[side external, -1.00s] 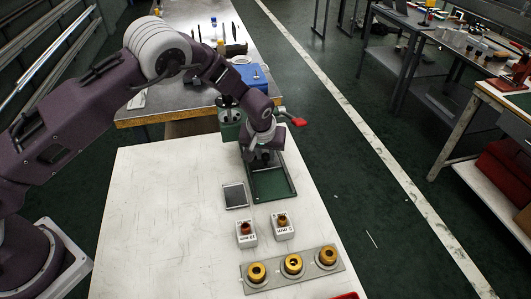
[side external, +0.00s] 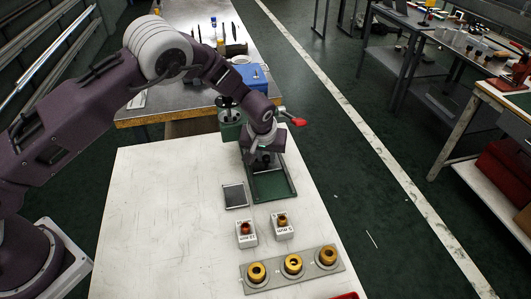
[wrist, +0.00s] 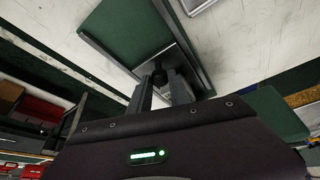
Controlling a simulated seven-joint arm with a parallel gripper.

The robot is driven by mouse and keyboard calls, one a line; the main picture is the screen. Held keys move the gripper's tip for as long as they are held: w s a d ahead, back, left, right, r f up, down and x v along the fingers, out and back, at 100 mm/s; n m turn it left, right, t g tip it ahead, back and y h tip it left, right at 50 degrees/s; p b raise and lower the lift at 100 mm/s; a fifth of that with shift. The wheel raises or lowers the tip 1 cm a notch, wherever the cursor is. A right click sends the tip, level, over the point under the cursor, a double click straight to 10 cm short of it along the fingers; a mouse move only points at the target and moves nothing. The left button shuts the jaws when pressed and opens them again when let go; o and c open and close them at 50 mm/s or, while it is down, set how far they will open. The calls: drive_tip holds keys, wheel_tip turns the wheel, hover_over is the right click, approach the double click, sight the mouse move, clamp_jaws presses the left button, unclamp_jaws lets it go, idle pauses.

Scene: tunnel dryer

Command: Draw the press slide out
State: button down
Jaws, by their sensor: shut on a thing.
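The press is a green machine with a red-tipped lever (side external: 298,121), standing at the far end of the white table, largely hidden behind my wrist. Its green base (side external: 272,186) extends toward the near side of the table. My gripper (side external: 262,163) is low over the far part of this base. In the wrist view my gripper (wrist: 167,88) is shut on a dark knob (wrist: 159,76) on a grey metal plate, the press slide (wrist: 148,66). The slide lies on the green base, partly hidden by the fingers.
A dark square pad (side external: 235,195) lies left of the base. Two white blocks with reddish-brown tops (side external: 246,234) (side external: 283,225) stand nearer, before a grey plate (side external: 258,284) holding yellow rings. The table's left part is clear.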

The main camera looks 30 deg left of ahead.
drive_tip(key=s+d, duration=0.7)
drive_tip(key=shift+s+d, duration=0.25)
drive_tip(key=shift+d, duration=0.05)
drive_tip(key=c, duration=1.3)
unclamp_jaws()
drive_tip(key=shift+d, duration=0.1)
drive_tip(key=shift+o, duration=0.5)
drive_tip(key=a+v, duration=0.1)
drive_tip(key=v, duration=0.6)
drive_tip(key=shift+d, duration=0.4)
